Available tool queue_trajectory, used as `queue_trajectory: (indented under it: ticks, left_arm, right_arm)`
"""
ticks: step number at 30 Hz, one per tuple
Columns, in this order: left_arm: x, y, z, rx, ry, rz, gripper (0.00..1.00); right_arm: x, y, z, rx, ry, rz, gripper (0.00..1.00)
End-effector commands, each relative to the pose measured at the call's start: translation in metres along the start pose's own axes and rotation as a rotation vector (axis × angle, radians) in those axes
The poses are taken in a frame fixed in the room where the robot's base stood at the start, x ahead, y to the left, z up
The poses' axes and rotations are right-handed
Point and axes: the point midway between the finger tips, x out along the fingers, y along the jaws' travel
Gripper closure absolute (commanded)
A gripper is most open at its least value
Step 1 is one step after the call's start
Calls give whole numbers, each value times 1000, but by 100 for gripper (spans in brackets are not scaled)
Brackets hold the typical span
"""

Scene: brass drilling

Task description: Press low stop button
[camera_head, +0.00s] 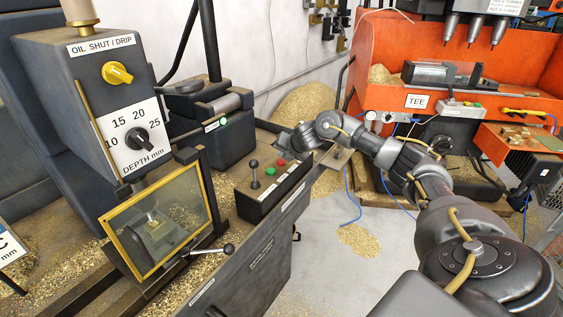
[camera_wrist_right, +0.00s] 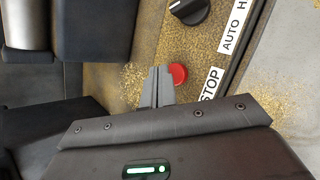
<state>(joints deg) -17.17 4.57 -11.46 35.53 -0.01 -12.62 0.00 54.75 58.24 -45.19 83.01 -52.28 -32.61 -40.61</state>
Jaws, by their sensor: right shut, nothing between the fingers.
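A red round button (camera_wrist_right: 178,75) sits on a chip-dusted panel in the right wrist view, beside a white STOP label (camera_wrist_right: 208,91). My right gripper (camera_wrist_right: 157,72) is shut and empty, its fingertips just left of the red button. I cannot tell whether they touch it. In the head view my right gripper (camera_head: 300,137) is small, partly hidden by its own arm, above the far end of the machine. A red button (camera_head: 282,162) shows on the control box there; I cannot tell if it is the same one. My left gripper is not in view.
A black knob (camera_wrist_right: 189,10) with an AUTO label (camera_wrist_right: 233,27) is above the button. The control box (camera_head: 262,198) carries a lever (camera_head: 254,173) and a green button (camera_head: 270,171). A yellow-framed guard (camera_head: 160,222) stands at left. An orange machine (camera_head: 440,98) stands at right.

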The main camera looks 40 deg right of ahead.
Motion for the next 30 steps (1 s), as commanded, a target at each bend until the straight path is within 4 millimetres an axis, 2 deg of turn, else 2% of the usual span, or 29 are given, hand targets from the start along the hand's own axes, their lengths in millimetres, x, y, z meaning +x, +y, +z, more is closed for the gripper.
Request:
queue_trajectory:
  ticks: [30]
  left_arm:
    - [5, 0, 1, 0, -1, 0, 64]
  right_arm:
    - [7, -5, -5, 0, 0, 0, 100]
